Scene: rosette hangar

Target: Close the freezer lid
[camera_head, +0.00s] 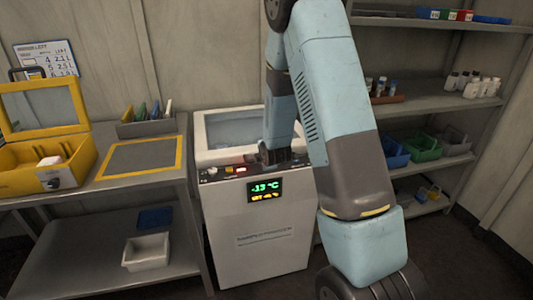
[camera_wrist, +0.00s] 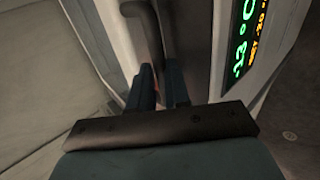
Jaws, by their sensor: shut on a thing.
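The white freezer (camera_head: 255,235) stands in the middle of the head view, with a lit display (camera_head: 265,190) reading about -13 °C on its front. My gripper (camera_head: 272,158) is at the front top edge, partly hidden by my arm. In the wrist view my gripper (camera_wrist: 160,90) is shut on a dark handle (camera_wrist: 148,25) beside the freezer's pale face. The exact contact is dim and partly hidden by the fingers.
A grey bench (camera_head: 100,190) on the left bears a yellow open case (camera_head: 45,175), a yellow-framed mat (camera_head: 140,157) and a grey rack (camera_head: 145,128). A white bin (camera_head: 147,252) sits on its lower shelf. Metal shelving (camera_head: 440,105) with coloured bins stands at right.

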